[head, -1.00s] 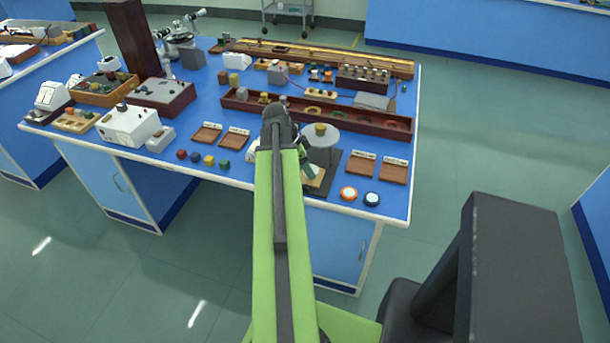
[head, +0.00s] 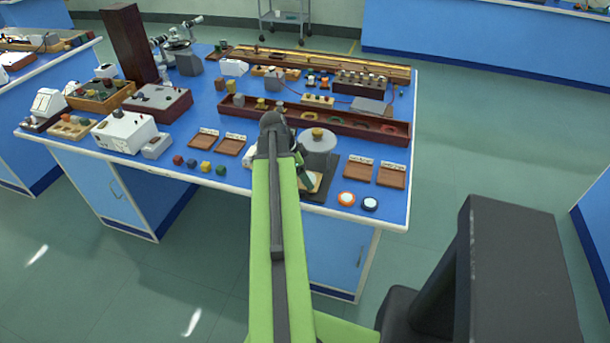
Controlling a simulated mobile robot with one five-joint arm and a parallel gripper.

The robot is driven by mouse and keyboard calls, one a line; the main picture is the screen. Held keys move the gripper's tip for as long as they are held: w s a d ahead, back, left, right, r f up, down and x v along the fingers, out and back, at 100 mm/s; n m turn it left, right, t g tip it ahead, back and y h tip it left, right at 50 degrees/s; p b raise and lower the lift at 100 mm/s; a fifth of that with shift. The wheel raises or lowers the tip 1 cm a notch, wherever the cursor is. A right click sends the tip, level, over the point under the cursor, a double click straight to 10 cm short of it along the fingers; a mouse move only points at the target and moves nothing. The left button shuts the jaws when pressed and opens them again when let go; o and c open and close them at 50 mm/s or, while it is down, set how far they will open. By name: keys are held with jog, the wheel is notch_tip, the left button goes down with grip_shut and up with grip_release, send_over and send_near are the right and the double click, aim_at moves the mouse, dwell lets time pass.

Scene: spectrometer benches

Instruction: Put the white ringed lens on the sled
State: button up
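Two small round lens-like discs lie near the bench's front right corner. One is pale with a dark outer edge (head: 370,204), the closest match to the white ringed lens. The other has an orange ring (head: 347,199). They lie side by side, apart from my gripper. My gripper (head: 306,181) is mostly hidden behind my arm, beside a dark plate with a small wooden piece. Its fingers and anything between them cannot be made out. I cannot tell for sure which thing is the sled.
A grey round drum (head: 318,142) with a brass knob stands on the dark plate (head: 326,188). Two labelled wooden trays (head: 391,177) lie right of it. A long red-brown trough (head: 385,130) runs behind. Small coloured cubes (head: 205,167) sit left. Free blue surface lies around the discs.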

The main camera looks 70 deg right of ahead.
jog(key=p+v, duration=1.1)
jog(key=v, duration=0.1)
jog(key=w+a+f+n+t, duration=0.1)
jog(key=w+a+n+t, duration=0.2)
jog(key=w+a+n, duration=1.6)
jog(key=w+a+n+y, duration=0.1)
jog(key=w+a+n, duration=0.2)
jog(key=a, duration=0.9)
jog(key=w+a+n, duration=0.3)
jog(key=w+a, duration=0.1)
jog(key=a, duration=0.8)
jog(key=w+a+n+y, duration=0.1)
jog(key=w+a+n, duration=0.2)
jog(key=a, duration=0.9)
jog(key=shift+w+f+n+t+y, duration=0.3)
jog(key=shift+w+f+n, duration=0.1)
jog(key=shift+w, duration=0.2)
jog(key=shift+a, duration=0.1)
